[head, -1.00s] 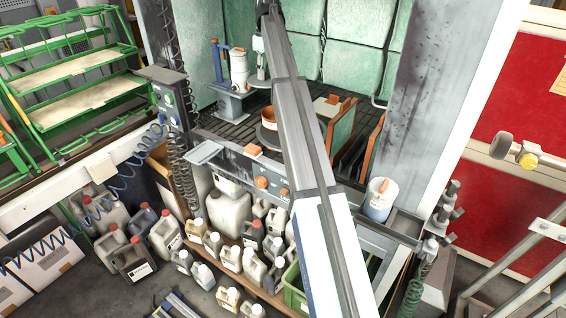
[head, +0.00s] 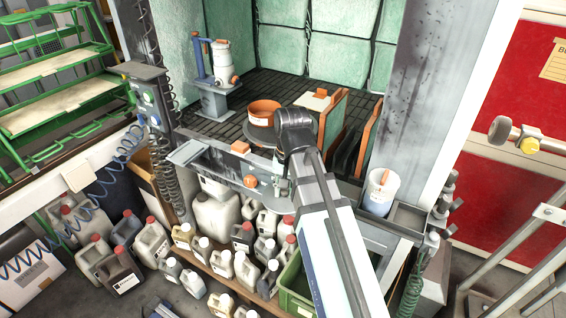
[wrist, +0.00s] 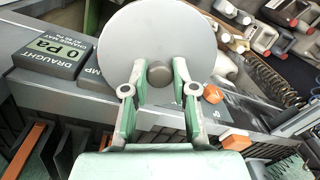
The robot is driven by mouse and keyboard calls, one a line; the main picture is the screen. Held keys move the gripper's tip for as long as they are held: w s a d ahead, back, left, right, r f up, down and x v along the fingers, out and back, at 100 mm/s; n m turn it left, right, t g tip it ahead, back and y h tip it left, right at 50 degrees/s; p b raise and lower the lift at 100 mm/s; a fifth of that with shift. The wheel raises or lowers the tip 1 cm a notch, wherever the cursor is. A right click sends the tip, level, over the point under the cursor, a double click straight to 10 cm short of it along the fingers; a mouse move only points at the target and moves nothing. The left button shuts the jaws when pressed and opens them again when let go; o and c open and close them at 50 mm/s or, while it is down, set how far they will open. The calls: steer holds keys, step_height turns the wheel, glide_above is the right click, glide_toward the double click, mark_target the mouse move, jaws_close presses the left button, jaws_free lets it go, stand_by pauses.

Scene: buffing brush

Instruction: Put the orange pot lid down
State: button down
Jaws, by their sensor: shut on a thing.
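The pot lid is a round, flat, pale grey disc with a grey-brown knob (wrist: 168,35) in the wrist view. My gripper (wrist: 158,74) is shut on its knob, one green-sided finger on each side. The lid appears above the grey front ledge of the booth; the gap below it cannot be judged. An orange pot (head: 264,112) stands on a round dark base inside the booth, behind my gripper.
A draught gauge (wrist: 52,52) sits on the ledge. An orange block (head: 241,147) lies left of my gripper. A white cup (head: 381,192) stands at the right. Orange-edged panels (head: 368,135) stand upright in the booth. Several jugs (head: 217,215) fill the shelf below.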

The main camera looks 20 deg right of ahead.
steer(key=shift+w+m, duration=0.15)
steer(key=shift+m, duration=0.65)
steer(key=shift+w, duration=0.25)
steer(key=p, duration=0.3)
glide_above(270, 162)
steer(key=s, duration=0.4)
steer(key=w+p, duration=0.1)
steer(key=w, duration=0.3)
steer(key=shift+r, duration=0.15)
steer(key=shift+s+f+p, duration=0.2)
steer(key=shift+f+p, duration=0.1)
steer(key=shift+f, duration=0.6)
steer(key=c, duration=0.9)
jaws_free()
steer(key=shift+f, duration=0.15)
